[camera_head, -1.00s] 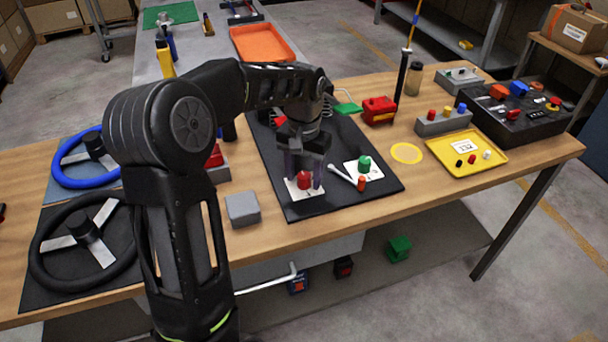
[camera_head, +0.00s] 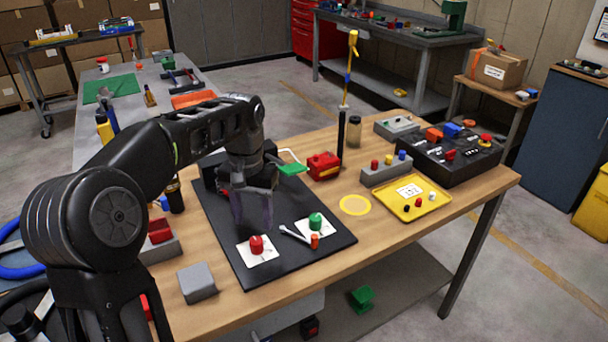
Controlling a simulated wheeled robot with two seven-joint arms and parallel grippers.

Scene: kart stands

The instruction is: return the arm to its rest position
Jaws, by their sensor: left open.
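My left arm comes in from the lower left and bends over the wooden table. Its gripper (camera_head: 252,207) points down above the black mat (camera_head: 328,243), open and empty, with its fingers apart. A red knob (camera_head: 256,245) stands on a white card in front of the gripper, apart from it. A green knob (camera_head: 315,221) stands on a second white card to the right. My right gripper does not show.
A grey block (camera_head: 197,283) sits near the table's front edge. A red device (camera_head: 323,166), a yellow tray (camera_head: 411,199) and a black control box (camera_head: 449,156) stand to the right.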

